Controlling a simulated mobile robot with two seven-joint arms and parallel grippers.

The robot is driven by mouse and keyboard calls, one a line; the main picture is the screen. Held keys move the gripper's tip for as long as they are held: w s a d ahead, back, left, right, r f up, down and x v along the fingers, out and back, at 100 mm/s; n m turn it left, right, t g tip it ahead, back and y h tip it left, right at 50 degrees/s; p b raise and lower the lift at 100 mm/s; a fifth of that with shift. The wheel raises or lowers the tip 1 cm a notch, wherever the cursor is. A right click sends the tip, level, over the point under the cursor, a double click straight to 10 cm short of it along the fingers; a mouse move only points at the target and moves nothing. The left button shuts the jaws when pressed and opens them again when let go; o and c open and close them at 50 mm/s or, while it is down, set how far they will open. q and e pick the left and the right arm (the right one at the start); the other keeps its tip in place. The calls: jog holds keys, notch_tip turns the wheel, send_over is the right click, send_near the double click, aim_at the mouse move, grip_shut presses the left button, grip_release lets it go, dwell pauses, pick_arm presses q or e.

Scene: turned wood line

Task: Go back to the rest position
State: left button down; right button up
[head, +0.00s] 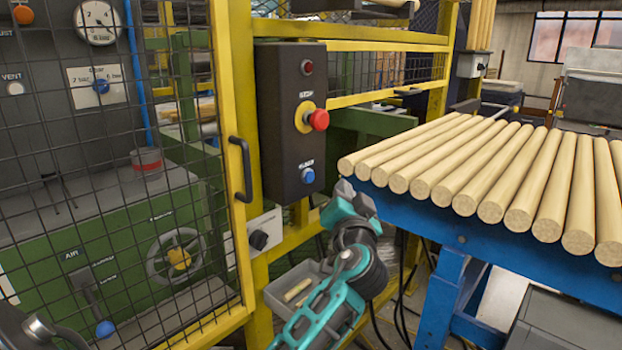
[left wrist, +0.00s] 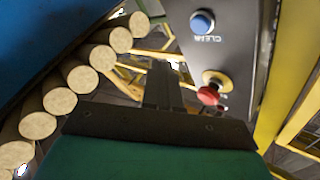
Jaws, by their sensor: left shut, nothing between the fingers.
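My left gripper (head: 352,195) is in the middle of the head view, below the black control box (head: 291,120) and left of the near ends of the wooden rods. Its dark fingers are shut with nothing between them. In the left wrist view the closed fingers (left wrist: 165,85) point toward the gap between the rods and the box. The box carries a red stop button (head: 318,120) and a blue button (head: 308,175), and the fingers are apart from both. My right gripper is not in view.
Several wooden rods (head: 480,165) lie side by side on a blue table (head: 520,245) at the right. A yellow-framed mesh door (head: 235,150) with a black handle (head: 240,168) stands at the left. A grey bin (head: 280,290) and black cables lie below my left arm.

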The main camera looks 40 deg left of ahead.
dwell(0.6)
pick_arm(q)
jog(key=s+d+f+m+g+h+p, duration=0.1)
jog(key=s+d+f+m+h, duration=0.2)
jog(key=f, duration=0.6)
jog(key=s+d+f+m+h+p, duration=0.1)
jog(key=s+d+f+h, duration=0.1)
jog(key=d+f+h, duration=0.45)
jog(key=s+d+f+g+h+p, duration=0.1)
jog(key=s+d+f+h, duration=0.1)
jog(key=s+f, duration=0.5)
jog(key=s+d+f+g+h+p, duration=0.1)
jog(key=s+d+f+g+h, duration=0.1)
jog(key=s+f, duration=0.5)
jog(key=s+d+h, duration=0.1)
jog(key=s, duration=0.4)
jog(key=shift+s+d+f+n, duration=0.25)
jog(key=shift+d+f+n, duration=0.15)
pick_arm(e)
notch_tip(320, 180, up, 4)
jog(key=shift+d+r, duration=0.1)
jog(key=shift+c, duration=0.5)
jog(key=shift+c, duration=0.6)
pick_arm(q)
jog(key=shift+w+d, duration=0.1)
jog(key=shift+d, duration=0.05)
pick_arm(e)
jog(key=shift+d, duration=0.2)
